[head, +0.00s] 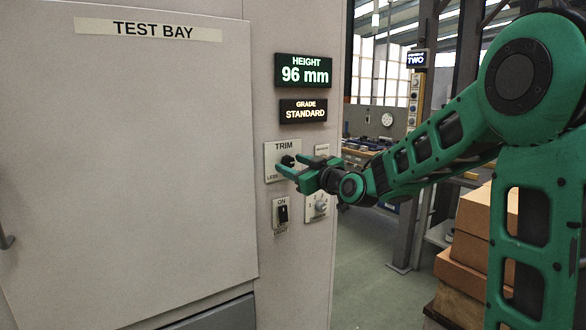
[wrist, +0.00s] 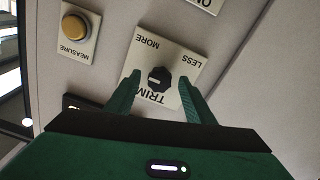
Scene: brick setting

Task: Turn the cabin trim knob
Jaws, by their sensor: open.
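The trim knob (wrist: 157,78) is a small black knob on a pale plate (wrist: 133,62) marked TRIM, MORE and LESS. In the wrist view the plate appears turned upside down. In the head view the knob (head: 288,161) is partly covered by my gripper. My green gripper (head: 287,168) is at the plate with its fingers apart. In the wrist view the fingertips of my gripper (wrist: 157,80) lie on either side of the knob. I cannot tell whether they touch it.
A height display (head: 303,70) reads 96 mm and a grade display (head: 303,111) reads STANDARD. A black light switch (head: 283,213) is below the trim plate. A yellow MEASURE button (wrist: 75,27) is beside it. Cardboard boxes (head: 470,255) stand at right.

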